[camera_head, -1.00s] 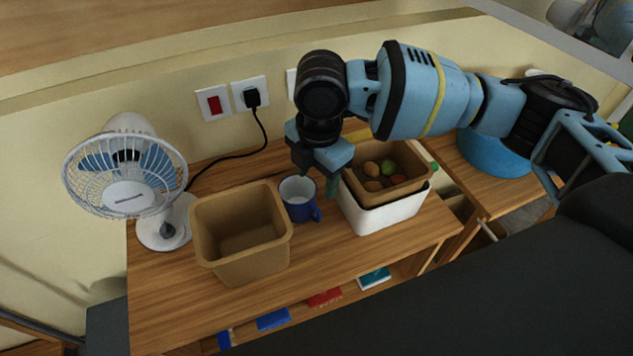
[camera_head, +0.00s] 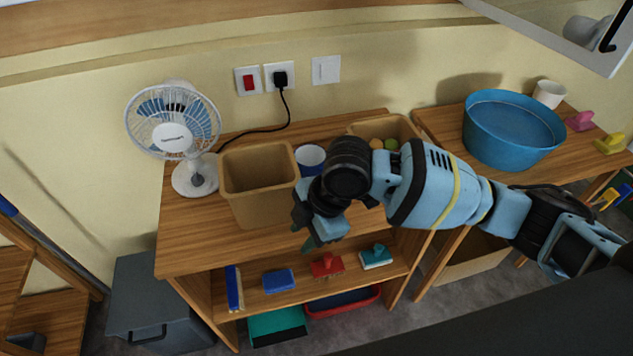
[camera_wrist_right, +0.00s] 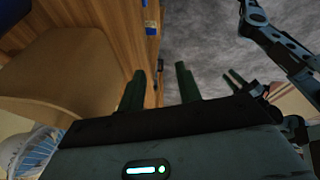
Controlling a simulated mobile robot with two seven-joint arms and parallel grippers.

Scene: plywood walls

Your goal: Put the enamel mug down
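The enamel mug (camera_head: 310,158), blue outside and white inside, stands upright on the wooden shelf top (camera_head: 190,245), just right of the tan bin. My arm partly hides it. My right gripper (camera_head: 308,240) is in front of and below the mug, near the front edge of the shelf top, apart from it. In the right wrist view its two green fingers (camera_wrist_right: 160,88) are spread with nothing between them.
A tan bin (camera_head: 258,190) and a white fan (camera_head: 185,140) stand left of the mug. Another tan box (camera_head: 385,127) with fruit is behind my arm. A blue basin (camera_head: 512,130) stands on the right-hand table. The front left of the shelf top is clear.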

